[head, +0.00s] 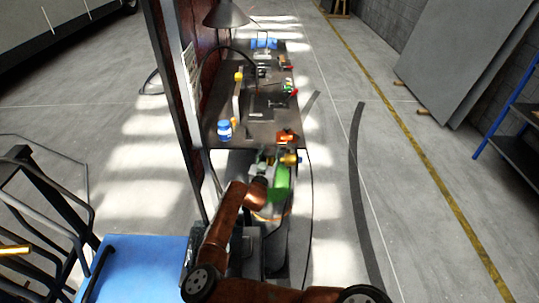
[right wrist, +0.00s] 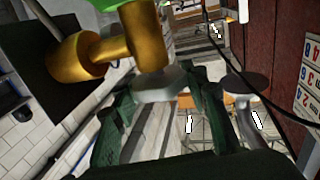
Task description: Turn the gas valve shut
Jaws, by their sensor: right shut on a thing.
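The gas valve is a brass fitting (head: 289,159) on top of a green gas cylinder (head: 279,183), near the front end of the workbench. In the right wrist view the brass valve body (right wrist: 141,38) fills the upper left, with a pale grey knob (right wrist: 160,86) at its end. A bit of the green cylinder (right wrist: 95,3) shows at the top edge. My right gripper (head: 264,159) is at the valve. In the right wrist view its dark green fingers (right wrist: 160,95) stand on either side of the grey knob, shut on it. My left gripper is not in view.
The dark workbench (head: 226,158) runs away behind the cylinder, with a blue-and-white jar (head: 224,130), an orange item (head: 286,136) and a lamp (head: 227,15). A dark panel stands along its left. A blue-topped cart (head: 140,262) is at the lower left. Floor to the right is mostly clear.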

